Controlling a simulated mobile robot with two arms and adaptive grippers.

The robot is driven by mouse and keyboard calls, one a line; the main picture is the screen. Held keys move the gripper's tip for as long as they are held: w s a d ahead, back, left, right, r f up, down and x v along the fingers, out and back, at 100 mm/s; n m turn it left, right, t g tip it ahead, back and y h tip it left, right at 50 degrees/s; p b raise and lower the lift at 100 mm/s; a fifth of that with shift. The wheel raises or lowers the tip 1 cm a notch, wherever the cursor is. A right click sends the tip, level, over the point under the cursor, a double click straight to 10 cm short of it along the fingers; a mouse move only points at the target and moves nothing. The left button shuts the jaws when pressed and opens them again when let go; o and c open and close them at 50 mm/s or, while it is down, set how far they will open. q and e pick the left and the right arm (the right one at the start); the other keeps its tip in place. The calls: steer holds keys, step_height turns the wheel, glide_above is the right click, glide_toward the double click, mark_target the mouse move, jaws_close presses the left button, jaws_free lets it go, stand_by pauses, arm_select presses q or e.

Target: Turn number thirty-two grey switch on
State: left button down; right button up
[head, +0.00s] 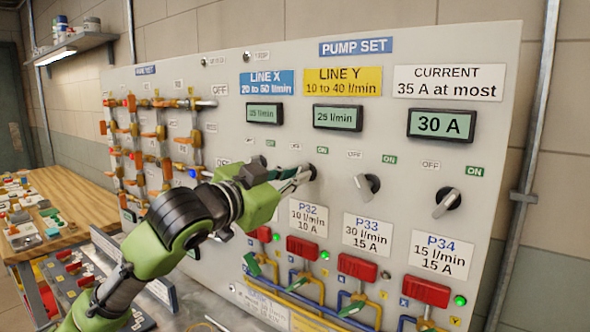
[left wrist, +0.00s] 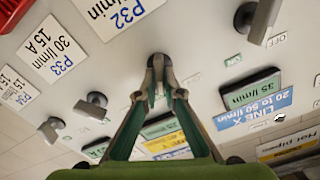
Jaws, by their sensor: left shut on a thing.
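The P32 switch (head: 313,172) is on the grey panel above the white P32 label (head: 308,217), under small OFF and ON tags. In the left wrist view the grey switch handle (left wrist: 158,66) stands between the fingertips. My left gripper (head: 300,177) has reached in from the left and is shut on this handle; its fingers (left wrist: 160,92) touch it from both sides. The fingers hide much of the handle, so I cannot tell its exact angle. My right gripper is not in view.
The P33 switch (head: 367,187) and P34 switch (head: 447,203) stand to the right. Red blocks (head: 357,267) and coloured pipes lie below. The current display (head: 441,124) reads 30 A. A pipe rack (head: 160,140) is at left, beside a wooden table (head: 75,203).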

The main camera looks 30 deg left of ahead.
arm_select(q)
steer(key=shift+m, duration=0.5)
steer(key=c, duration=2.2)
jaws_free()
steer(key=shift+o, duration=0.2)
steer(key=s+a, duration=0.1)
steer(key=s, duration=1)
steer(key=shift+s+a, duration=0.3)
steer(key=shift+s, duration=0.05)
